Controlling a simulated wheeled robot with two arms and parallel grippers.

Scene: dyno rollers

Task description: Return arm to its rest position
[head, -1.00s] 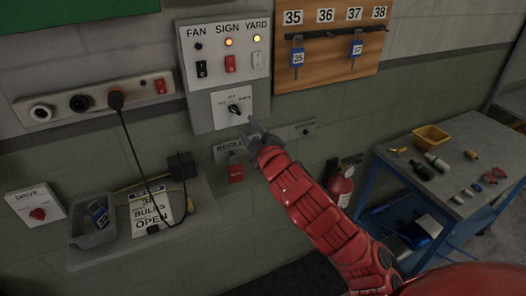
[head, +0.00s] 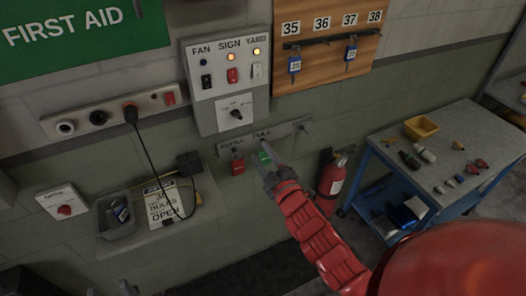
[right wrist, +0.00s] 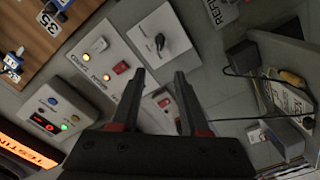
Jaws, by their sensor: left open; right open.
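My right arm is red and reaches up from the lower right of the head view. Its grey gripper (head: 268,164) is open and empty, in front of the wall below the switch panel, overlapping a green tag (head: 264,153) in the picture. Its two dark fingers (right wrist: 158,90) stand apart in the right wrist view, with nothing held between them. Whether it touches the wall cannot be told. My left gripper (head: 110,289) shows only as grey tips at the bottom left edge of the head view, open; the rest is cut off.
The panel (head: 225,80) carries switches, lit lamps and a knob (head: 236,114). A red tag (head: 238,166) hangs below it. A fire extinguisher (head: 331,180) and a blue-legged bench (head: 450,150) stand right of the gripper. A shelf with a grey bin (head: 116,216) is at left.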

